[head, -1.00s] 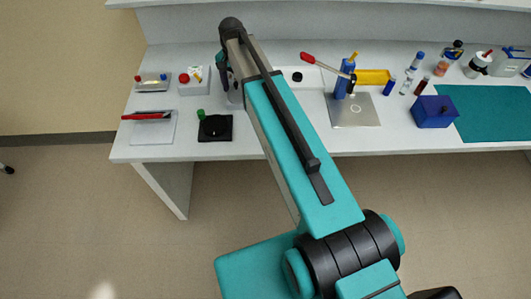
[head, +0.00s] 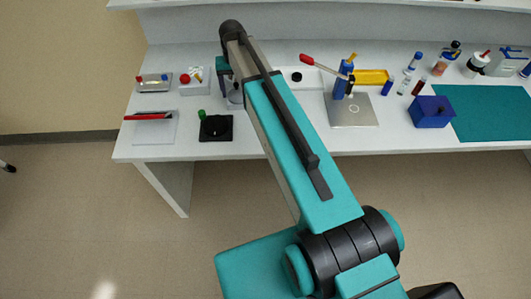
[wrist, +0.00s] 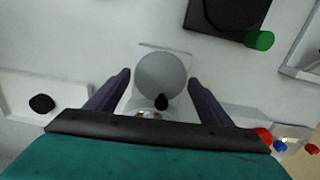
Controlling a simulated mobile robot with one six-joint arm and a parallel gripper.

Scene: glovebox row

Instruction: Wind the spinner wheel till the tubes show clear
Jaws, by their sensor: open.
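The spinner wheel appears to be the grey disc (wrist: 160,74) in the wrist view, with a small black knob (wrist: 162,102) at its near edge, on a pale base plate. My gripper (wrist: 158,78) is open, its two dark fingers on either side of the disc with nothing held between them. Whether they touch it cannot be told. In the head view a pale round part (head: 236,98) shows beside my arm, mostly hidden. Small shiny bits sit by the knob, partly covered by my gripper; I cannot tell whether they are tubes.
A black square device (head: 215,128) with a green knob (head: 201,114) stands close by, left of my arm. A white box with a red button (head: 185,78) is behind it. A lever press (head: 345,82), a blue box (head: 433,112) and several bottles stand to the right.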

